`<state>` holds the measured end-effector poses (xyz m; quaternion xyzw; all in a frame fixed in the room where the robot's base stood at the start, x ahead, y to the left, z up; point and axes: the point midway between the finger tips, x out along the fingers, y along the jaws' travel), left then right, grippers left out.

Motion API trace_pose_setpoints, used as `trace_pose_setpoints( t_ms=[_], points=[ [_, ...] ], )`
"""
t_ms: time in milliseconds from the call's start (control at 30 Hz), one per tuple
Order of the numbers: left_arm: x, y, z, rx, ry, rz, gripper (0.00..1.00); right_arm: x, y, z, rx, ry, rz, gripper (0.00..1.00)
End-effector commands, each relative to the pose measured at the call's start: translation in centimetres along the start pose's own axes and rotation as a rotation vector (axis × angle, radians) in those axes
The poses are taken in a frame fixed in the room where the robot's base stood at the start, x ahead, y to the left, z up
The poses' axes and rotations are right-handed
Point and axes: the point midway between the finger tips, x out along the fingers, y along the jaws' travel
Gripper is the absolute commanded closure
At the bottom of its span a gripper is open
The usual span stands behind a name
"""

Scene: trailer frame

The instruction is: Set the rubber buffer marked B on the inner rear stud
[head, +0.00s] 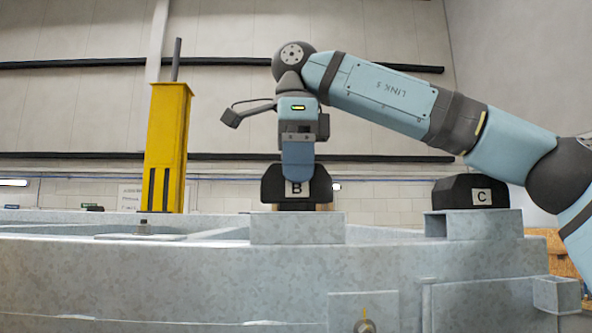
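The buffer marked B (318,190) is a black block with sloped shoulders and a white label. It sits upright at, or just above, a raised grey metal pad (297,230) of the frame, with a thin tan strip under it. My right gripper (297,172) points straight down over it. One blue finger overlaps the front of the buffer down to the label; the other finger is hidden, so I cannot tell whether they grip it. No stud shows under buffer B. My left gripper is not in view.
A similar black buffer marked C (457,192) stands on another grey pad (497,224) at right, under my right arm. A yellow post (167,145) with a dark rod rises at left. The galvanised frame (180,265) spans the foreground.

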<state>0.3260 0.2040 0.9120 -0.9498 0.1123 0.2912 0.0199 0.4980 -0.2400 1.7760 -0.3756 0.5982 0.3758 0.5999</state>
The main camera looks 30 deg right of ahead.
Motion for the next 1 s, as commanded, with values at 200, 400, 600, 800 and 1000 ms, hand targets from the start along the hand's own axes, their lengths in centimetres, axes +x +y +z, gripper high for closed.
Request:
trace_pose_setpoints(
  t_ms=[200,400,600,800,1000],
  points=[
    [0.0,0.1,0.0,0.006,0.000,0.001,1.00,0.0,0.0,0.0,0.000,0.001,0.000,0.09],
    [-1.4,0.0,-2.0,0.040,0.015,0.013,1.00,-3.1,0.1,0.1,0.003,0.000,-0.004,0.09],
    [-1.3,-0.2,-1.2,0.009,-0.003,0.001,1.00,-7.0,0.1,0.1,0.005,0.001,-0.006,0.09],
    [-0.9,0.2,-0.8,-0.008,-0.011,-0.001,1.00,-9.8,0.1,0.0,0.006,0.001,-0.007,0.09],
    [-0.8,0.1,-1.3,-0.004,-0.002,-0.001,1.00,-11.1,0.0,0.1,0.002,0.005,0.000,0.09]
  ],
)
